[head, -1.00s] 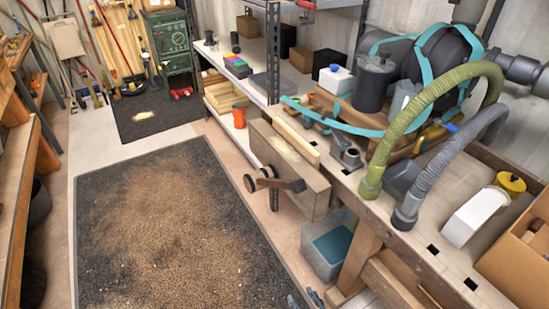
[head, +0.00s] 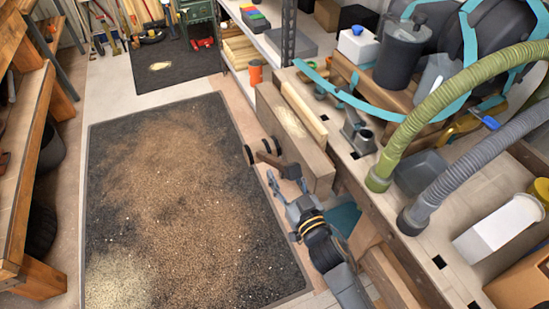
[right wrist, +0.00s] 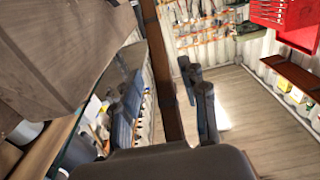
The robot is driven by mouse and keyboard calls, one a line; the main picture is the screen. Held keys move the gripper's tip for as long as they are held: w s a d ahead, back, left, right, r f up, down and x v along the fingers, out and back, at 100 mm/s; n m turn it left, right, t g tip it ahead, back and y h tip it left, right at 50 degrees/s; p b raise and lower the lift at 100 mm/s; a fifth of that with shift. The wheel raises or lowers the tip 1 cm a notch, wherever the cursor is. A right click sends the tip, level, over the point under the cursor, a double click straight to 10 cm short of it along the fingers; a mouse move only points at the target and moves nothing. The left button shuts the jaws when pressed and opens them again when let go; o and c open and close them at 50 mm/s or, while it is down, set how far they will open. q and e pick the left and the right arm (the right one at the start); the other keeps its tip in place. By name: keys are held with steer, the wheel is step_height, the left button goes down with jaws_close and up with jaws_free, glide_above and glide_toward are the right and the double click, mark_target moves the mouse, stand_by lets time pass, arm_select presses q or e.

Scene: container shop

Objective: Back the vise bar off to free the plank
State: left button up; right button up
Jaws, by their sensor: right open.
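The wooden vise jaw (head: 318,166) sits at the front edge of the workbench. A pale plank (head: 303,112) stands upright between the jaw and the bench. The brown vise bar (head: 268,160) juts out in front of the jaw, beside dark round parts. My right gripper (head: 284,190) is at the bar's near end, in front of the jaw. In the right wrist view the bar (right wrist: 165,75) runs between the two open fingers (right wrist: 165,100), with gaps visible on both sides. The jaw (right wrist: 60,55) fills the upper left there. My left gripper is not in view.
The bench top (head: 400,225) carries a green hose (head: 455,100), a grey hose (head: 480,165) and a white container (head: 497,228). An orange cup (head: 255,73) stands beyond the jaw. The dark, dusty floor mat (head: 100,180) to the left is clear.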

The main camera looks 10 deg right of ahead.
mark_target(274, 158)
steer(key=x, duration=0.5)
steer(key=shift+w+a, duration=0.15)
steer(key=shift+w, duration=0.15)
jaws_close()
